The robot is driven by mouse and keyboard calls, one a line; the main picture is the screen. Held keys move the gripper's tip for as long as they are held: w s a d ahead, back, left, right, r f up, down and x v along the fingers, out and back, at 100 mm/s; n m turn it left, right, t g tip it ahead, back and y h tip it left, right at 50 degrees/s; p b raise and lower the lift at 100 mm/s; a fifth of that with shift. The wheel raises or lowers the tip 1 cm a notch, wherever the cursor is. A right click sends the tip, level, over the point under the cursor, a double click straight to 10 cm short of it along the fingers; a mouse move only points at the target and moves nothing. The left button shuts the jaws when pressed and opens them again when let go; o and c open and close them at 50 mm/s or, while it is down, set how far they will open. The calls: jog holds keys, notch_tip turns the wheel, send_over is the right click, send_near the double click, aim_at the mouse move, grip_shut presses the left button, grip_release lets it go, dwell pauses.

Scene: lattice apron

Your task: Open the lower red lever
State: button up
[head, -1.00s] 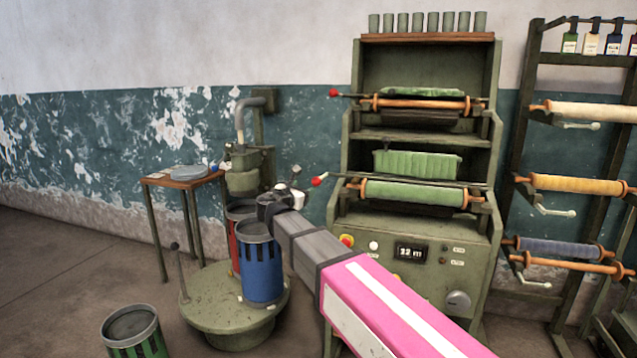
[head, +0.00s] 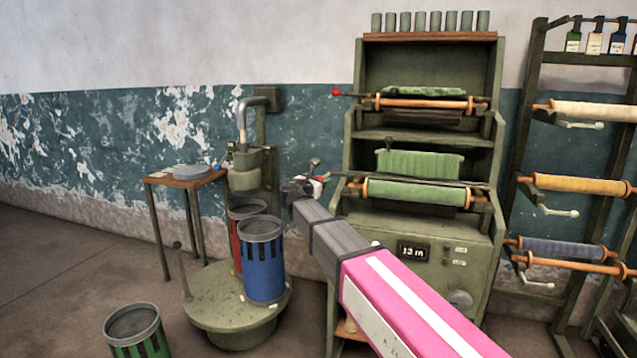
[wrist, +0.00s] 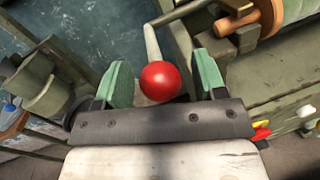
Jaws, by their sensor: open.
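The lower red lever shows in the wrist view as a round red knob (wrist: 160,82) on a pale rod. The knob sits between the two green fingers of my gripper (wrist: 160,70), with visible gaps on both sides. My gripper is open. In the head view my gripper (head: 308,182) is at the left side of the green machine (head: 345,150), by the lower roller (head: 415,194), and mostly hides the lower knob (head: 321,179). The upper red lever (head: 336,92) sticks out to the left, higher up, beside the upper roller.
A blue canister (head: 263,270) and a red canister (head: 236,212) stand on a round green platform left of my arm. A small table (head: 185,180) is behind them. A rack of coloured rolls (head: 580,184) stands at the right. A green canister (head: 135,330) is at the front left.

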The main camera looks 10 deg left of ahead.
grip_shut()
jog(key=shift+w+r+g, duration=0.15)
jog(key=shift+r+g, duration=0.45)
jog(key=shift+r, duration=0.2)
jog(key=w+r+n+g+y, duration=0.1)
jog(key=w+r+g+y, duration=0.1)
jog(key=w+r+g, duration=0.6)
jog(key=shift+d+r+n+g, duration=0.3)
jog(key=shift+r+g, duration=0.3)
jog(key=shift+r, duration=0.4)
jog(key=shift+w, duration=0.2)
grip_release()
jog(key=shift+s, duration=0.15)
